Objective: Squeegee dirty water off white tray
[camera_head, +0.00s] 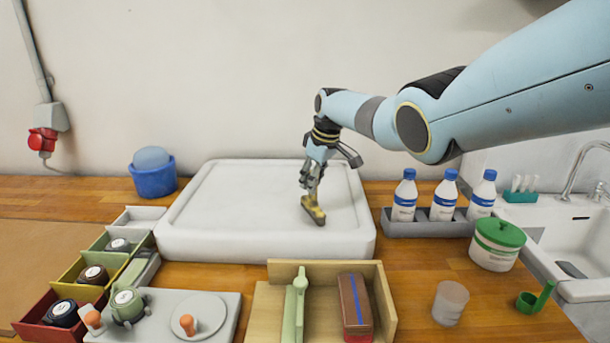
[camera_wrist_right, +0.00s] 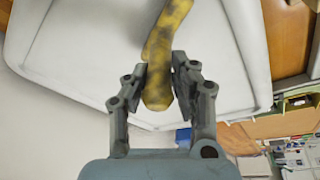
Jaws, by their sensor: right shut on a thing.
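The large white tray (camera_head: 230,205) lies on the wooden counter against the wall. Its visible surface looks plain white; I cannot make out water on it. My right gripper (camera_head: 312,190) is over the tray's right half, pointing down. It is shut on a long yellow thing (camera_head: 314,212) with dark mottling. In the right wrist view my right gripper (camera_wrist_right: 160,80) has a finger on each side of the yellow thing (camera_wrist_right: 165,35). I cannot tell whether it is a squeegee or whether it touches the tray. The left gripper is out of view.
A wooden box (camera_head: 385,305) in front holds a green tool (camera_head: 295,305) and a reddish block (camera_head: 355,305). Bottles (camera_head: 443,197) in a grey rack, a green-lidded tub (camera_head: 496,246) and a sink (camera_head: 560,230) are right. Coloured bins (camera_head: 68,290) stand left; a blue bucket (camera_head: 153,178) is behind.

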